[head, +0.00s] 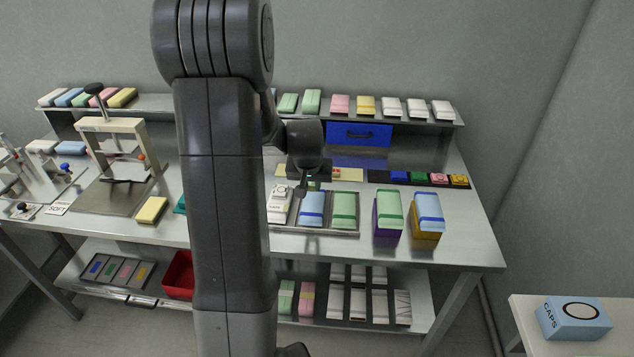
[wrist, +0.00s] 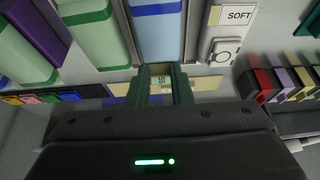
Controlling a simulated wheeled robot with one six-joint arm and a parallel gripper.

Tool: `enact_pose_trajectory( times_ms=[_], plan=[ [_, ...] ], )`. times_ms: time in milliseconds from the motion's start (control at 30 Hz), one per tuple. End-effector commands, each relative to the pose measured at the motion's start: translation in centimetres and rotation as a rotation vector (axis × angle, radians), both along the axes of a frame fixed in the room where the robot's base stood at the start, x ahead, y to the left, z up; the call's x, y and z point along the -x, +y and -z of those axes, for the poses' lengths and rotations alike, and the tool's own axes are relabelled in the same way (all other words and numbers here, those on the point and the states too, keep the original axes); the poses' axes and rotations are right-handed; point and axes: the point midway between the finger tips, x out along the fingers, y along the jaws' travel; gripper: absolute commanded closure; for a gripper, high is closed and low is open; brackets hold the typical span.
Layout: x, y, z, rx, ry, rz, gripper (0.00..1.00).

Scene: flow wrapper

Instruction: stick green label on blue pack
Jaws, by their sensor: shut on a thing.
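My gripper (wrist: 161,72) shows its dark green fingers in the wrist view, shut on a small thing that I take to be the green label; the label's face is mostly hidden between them. In the head view my gripper (head: 304,190) hangs over the back edge of the tray. A blue pack (head: 312,210) lies in the middle of that tray, and it also shows in the wrist view (wrist: 157,35) just beyond the fingertips. I cannot tell whether they touch. A second blue pack (head: 428,206) rests on an orange-yellow box at the right.
Another green pack (head: 389,207) tops a purple box. A pale strip (head: 346,174) and a dark strip of coloured blocks (head: 420,179) lie behind. A press (head: 112,150) stands left.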

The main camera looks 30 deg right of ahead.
Motion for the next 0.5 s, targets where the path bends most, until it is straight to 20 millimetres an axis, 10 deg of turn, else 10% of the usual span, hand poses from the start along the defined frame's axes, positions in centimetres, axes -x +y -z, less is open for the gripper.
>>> enact_pose_trajectory(
  times_ms=[500],
  plan=[
    [0.0, 0.0, 3.7, -0.001, 0.001, 0.0, 1.0]
  ],
)
